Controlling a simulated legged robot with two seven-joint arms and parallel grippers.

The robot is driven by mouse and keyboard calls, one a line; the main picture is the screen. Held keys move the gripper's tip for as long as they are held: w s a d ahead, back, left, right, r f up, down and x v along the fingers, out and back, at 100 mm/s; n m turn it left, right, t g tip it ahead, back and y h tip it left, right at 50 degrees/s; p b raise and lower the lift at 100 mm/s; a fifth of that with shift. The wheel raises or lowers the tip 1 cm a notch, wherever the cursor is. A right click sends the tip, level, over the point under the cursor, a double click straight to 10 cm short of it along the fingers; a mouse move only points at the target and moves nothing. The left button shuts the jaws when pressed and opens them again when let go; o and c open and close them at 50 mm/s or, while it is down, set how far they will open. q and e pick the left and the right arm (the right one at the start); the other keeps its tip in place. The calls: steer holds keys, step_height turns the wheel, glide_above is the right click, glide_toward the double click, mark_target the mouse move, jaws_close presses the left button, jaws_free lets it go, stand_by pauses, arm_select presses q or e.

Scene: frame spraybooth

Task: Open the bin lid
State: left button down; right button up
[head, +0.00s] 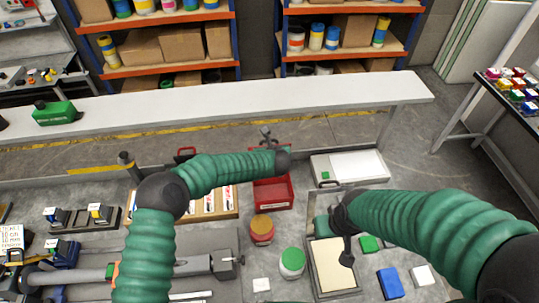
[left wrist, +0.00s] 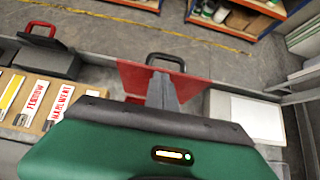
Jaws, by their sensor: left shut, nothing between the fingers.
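A red bin (head: 272,193) with a pale label on its front stands in the middle of the work surface in the head view. In the left wrist view its red panel (left wrist: 196,88) shows on both sides of my left gripper (left wrist: 163,90), with a dark loop handle (left wrist: 165,60) just beyond the fingertips. My left gripper (head: 266,132) is shut and empty over the bin's far side. Whether it touches the panel is unclear. My forearm hides part of the bin, and the lid's angle is hard to tell. My right gripper (head: 347,250) hangs over a tray at the right, its fingers unclear.
A pale-topped case (head: 352,168) lies right of the bin. Orange-lidded (head: 262,228) and green-lidded (head: 291,262) jars stand in front. A board with labelled strips (head: 215,203) and a dark box with a red handle (left wrist: 42,50) are left. A long white bench (head: 330,98) stands behind.

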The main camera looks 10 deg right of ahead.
arm_select(q)
steer(key=shift+w+r, duration=0.1)
steer(key=shift+w, duration=0.4)
steer(key=b+v, duration=0.5)
steer(key=v, duration=1.1)
steer(key=shift+s+r, duration=0.25)
steer(key=shift+d, duration=0.1)
